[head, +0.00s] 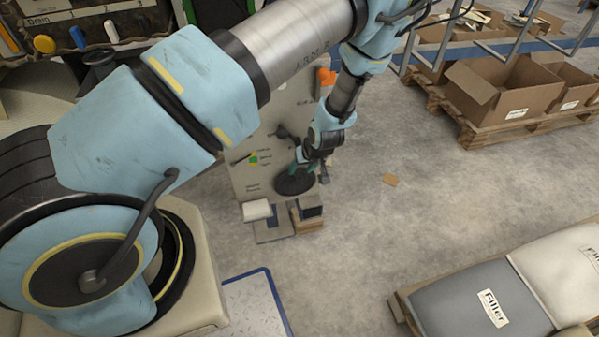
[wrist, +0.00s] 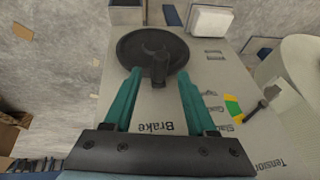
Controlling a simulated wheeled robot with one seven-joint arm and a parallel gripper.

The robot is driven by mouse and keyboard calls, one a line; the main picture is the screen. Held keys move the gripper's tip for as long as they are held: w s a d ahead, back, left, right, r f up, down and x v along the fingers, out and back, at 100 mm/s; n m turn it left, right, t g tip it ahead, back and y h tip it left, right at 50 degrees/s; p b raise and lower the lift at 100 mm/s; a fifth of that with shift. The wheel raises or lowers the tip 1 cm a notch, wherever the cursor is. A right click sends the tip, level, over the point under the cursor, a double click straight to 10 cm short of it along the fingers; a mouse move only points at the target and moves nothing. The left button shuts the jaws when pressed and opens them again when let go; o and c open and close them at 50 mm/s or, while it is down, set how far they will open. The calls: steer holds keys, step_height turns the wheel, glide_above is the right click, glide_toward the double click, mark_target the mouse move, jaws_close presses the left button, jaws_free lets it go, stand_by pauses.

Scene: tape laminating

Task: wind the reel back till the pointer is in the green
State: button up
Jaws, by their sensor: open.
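A round black wheel (wrist: 153,48) with a raised hub and a handle is on a light panel (wrist: 215,75) in the wrist view. The word "Brake" is printed below it. My gripper (wrist: 158,75) is open, its two green fingers either side of the wheel's handle, with gaps visible. In the head view my gripper (head: 308,166) is at the black wheel (head: 295,182), low on the panel (head: 245,184). A small green and yellow scale (wrist: 233,107) is beside a dark pointer (wrist: 256,109); I cannot tell exactly which band its tip marks. The scale (head: 253,159) is tiny in the head view.
A pale roll (wrist: 305,60) is at the right of the wrist view, by the word "Tension". Cardboard boxes (head: 500,92) on pallets stand at the upper right, and filler bags (head: 485,300) at the lower right. The floor (head: 400,230) between is mostly clear.

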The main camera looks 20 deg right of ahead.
steer(key=shift+x, duration=1.25)
steer(key=shift+c, duration=0.4)
jaws_close()
